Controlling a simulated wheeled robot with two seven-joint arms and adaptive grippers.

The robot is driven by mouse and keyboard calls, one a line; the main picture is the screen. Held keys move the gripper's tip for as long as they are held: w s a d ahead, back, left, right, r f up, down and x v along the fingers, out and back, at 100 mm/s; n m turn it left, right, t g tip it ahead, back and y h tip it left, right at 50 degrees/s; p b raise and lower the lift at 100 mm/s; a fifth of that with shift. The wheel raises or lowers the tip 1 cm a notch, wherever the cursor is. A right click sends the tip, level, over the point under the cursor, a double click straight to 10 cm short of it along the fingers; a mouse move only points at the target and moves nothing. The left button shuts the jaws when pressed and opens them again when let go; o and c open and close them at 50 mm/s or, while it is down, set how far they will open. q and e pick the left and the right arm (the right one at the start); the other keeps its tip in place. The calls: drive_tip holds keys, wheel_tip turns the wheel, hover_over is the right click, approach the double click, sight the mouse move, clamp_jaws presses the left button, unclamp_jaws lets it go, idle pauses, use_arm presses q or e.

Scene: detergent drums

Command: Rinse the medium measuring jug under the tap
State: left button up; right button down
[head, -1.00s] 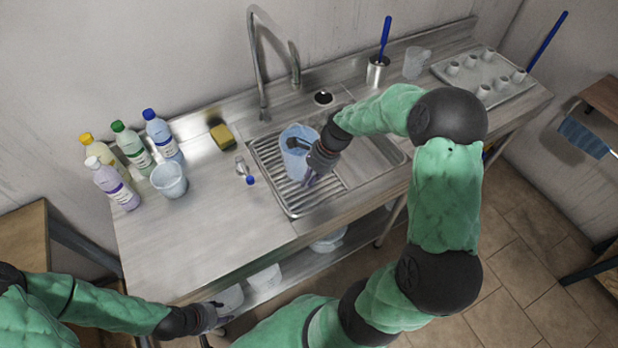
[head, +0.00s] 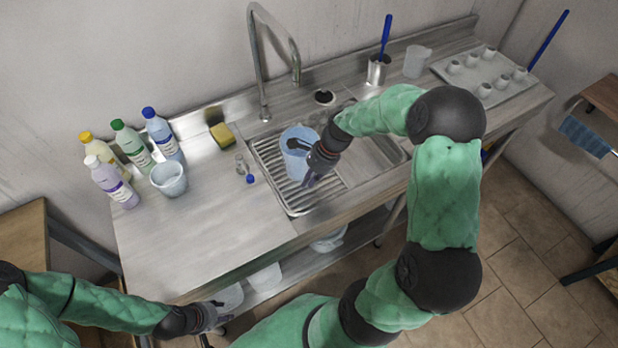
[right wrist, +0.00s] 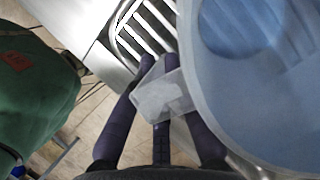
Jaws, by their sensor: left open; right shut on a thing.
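My right gripper (head: 312,168) is shut on the handle of a translucent bluish measuring jug (head: 291,150). The jug is over the ribbed left part of the sink (head: 282,189); I cannot tell whether it touches the ribs. In the right wrist view the handle (right wrist: 158,97) sits between the fingers (right wrist: 160,120) and the wide jug body (right wrist: 275,100) fills the right side. The tall curved tap (head: 262,70) stands behind the sink, its spout end above and behind the jug. No water stream is visible. My left gripper (head: 218,312) is open and empty by the counter's front edge.
Another jug (head: 169,182) stands beside several bottles (head: 125,145) on the left. A yellow sponge (head: 222,135) and a small clear item with a blue end (head: 245,172) lie left of the sink. A third jug (head: 417,62) and a tray (head: 500,92) are at right. The front-left counter is clear.

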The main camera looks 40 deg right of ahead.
drive_tip(key=c, duration=1.2)
unclamp_jaws()
drive_tip(key=shift+c, duration=0.2)
